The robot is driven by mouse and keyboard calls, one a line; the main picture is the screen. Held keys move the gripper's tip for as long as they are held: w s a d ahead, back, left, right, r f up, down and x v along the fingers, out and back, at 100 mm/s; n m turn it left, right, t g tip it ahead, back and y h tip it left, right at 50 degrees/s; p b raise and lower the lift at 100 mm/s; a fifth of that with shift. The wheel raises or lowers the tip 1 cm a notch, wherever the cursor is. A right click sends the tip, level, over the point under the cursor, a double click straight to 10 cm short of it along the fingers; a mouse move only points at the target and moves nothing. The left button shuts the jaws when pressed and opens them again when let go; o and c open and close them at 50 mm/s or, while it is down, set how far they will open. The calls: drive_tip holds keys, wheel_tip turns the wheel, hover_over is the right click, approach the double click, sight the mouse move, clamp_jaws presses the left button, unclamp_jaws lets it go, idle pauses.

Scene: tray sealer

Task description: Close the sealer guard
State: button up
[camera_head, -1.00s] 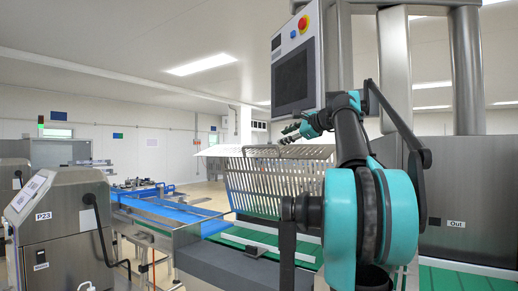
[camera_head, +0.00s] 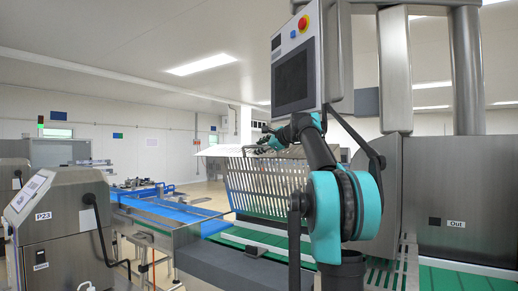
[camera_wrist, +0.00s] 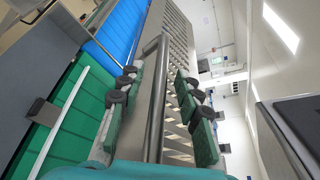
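The sealer guard (camera_head: 270,185) is a slotted metal panel that stands raised and tilted above the green conveyor in the head view. It also shows in the wrist view (camera_wrist: 176,38), running away from the camera. A round metal bar (camera_wrist: 155,95) lies along the guard's edge. My gripper (camera_head: 268,140) is at the guard's upper edge in the head view. In the wrist view my gripper (camera_wrist: 159,85) has its fingers apart, one on each side of the bar, with gaps showing. Contact with the bar cannot be made out. My arm hides the guard's right part in the head view.
A control screen with a red button (camera_head: 296,75) hangs above my arm. The metal sealer housing (camera_head: 460,195) stands at the right. A blue belt (camera_head: 165,208) leads in from the left, beside a steel cabinet marked P23 (camera_head: 60,225). Open air lies left of the guard.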

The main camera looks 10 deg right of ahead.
drive_tip(key=shift+w+a+f, duration=0.1)
drive_tip(key=shift+w+a, duration=0.05)
drive_tip(key=shift+w, duration=0.1)
clamp_jaws()
idle(0.3)
